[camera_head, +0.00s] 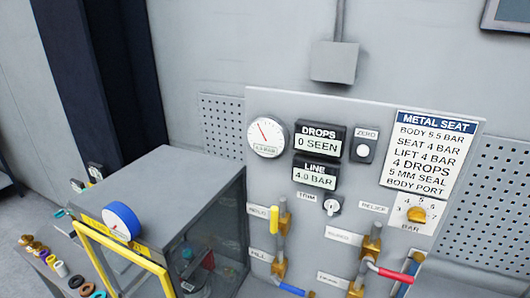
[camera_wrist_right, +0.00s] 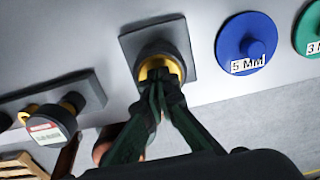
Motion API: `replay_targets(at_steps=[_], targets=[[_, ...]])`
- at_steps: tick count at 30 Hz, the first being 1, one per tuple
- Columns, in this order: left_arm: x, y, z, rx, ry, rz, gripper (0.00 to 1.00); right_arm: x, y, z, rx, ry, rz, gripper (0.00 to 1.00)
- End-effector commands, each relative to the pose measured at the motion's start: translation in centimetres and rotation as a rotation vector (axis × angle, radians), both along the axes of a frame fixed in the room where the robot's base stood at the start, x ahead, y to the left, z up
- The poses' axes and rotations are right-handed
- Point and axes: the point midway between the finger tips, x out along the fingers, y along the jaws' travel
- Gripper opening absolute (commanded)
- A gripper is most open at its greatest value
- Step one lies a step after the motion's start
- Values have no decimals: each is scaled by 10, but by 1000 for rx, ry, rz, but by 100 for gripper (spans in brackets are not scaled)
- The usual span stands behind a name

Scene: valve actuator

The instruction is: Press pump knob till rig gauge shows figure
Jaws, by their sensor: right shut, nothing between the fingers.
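In the right wrist view, a dark round knob with a yellow ring (camera_wrist_right: 154,62) stands on a square grey plate; it looks like the pump knob. My right gripper (camera_wrist_right: 161,84) is shut and empty, its fingertips at the knob's yellow part; I cannot tell whether they touch. In the head view, a white dial gauge (camera_head: 267,137) with a red needle is on the panel; its small figure is unreadable. The line display (camera_head: 315,177) reads 4.0 BAR. I cannot tell which is the rig gauge. My left gripper is not in view.
The METAL SEAT card (camera_head: 427,155) lists body 5.5 bar and seat 4 bar. The drops display (camera_head: 319,140) reads 0 SEEN. A blue 5 MM disc (camera_wrist_right: 246,42) is right of the knob; a labelled fitting (camera_wrist_right: 55,122) is left. Valves (camera_head: 280,230) line the panel.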

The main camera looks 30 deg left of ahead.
Motion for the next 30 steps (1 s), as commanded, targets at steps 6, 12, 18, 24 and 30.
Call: replay_targets(at_steps=[6,12,18,24,30], targets=[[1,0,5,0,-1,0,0,0,0,8,1,1,0,0],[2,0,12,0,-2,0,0,0,0,22,0,1,1,0],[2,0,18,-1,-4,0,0,0,0,36,0,0,1,0],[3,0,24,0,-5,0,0,-1,0,49,1,1,1,0],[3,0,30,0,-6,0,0,0,0,63,0,-1,0,0]])
